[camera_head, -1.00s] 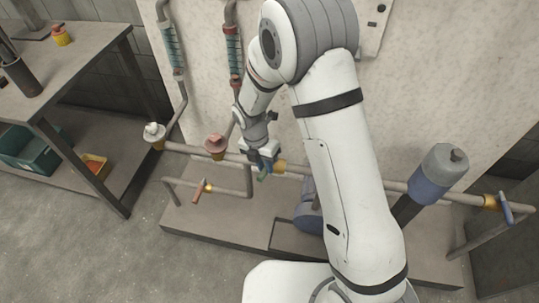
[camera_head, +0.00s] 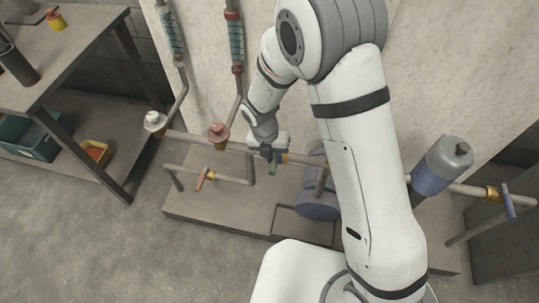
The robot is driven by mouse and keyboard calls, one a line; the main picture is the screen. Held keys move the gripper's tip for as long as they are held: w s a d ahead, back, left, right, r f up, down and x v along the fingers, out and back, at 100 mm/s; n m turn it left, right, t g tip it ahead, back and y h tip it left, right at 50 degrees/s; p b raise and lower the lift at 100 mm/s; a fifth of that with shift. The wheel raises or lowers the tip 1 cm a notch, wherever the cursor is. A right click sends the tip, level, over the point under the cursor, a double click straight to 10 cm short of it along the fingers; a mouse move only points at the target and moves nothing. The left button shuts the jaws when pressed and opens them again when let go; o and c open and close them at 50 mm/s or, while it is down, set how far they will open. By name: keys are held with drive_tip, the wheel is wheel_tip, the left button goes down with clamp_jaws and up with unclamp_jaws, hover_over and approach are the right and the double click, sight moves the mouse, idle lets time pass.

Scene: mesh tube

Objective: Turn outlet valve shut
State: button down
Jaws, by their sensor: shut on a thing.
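My gripper (camera_head: 268,155) is at the horizontal pipe in the middle of the view, shut on a green valve handle (camera_head: 272,169). The handle's lower end shows below the fingers, pointing down; the rest is hidden by the gripper. A brass-coloured fitting (camera_head: 284,158) shows on the pipe just right of the gripper. A valve with a blue handle (camera_head: 508,201) sits at the pipe's far right. A valve with an orange-red handle (camera_head: 201,179) is on the lower pipe at left. The frames do not show which one is the outlet.
White (camera_head: 154,121) and red (camera_head: 218,132) knobs stand on the pipe at left, under two flow tubes. A blue-grey pump (camera_head: 317,200) sits behind my arm, and a blue and grey cylinder (camera_head: 442,165) at right. A workbench (camera_head: 75,55) is at left; the floor in front is clear.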

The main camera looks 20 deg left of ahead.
drive_tip(key=shift+s+d, duration=0.1)
drive_tip(key=shift+d, duration=0.05)
drive_tip(key=c, duration=1.3)
unclamp_jaws()
drive_tip(key=shift+s, duration=0.1)
wheel_tip(320, 180, up, 8)
drive_tip(key=a, duration=0.1)
drive_tip(key=shift+a+f+p, duration=0.25)
drive_tip(key=shift+a+p, duration=0.1)
drive_tip(key=shift+p, duration=0.05)
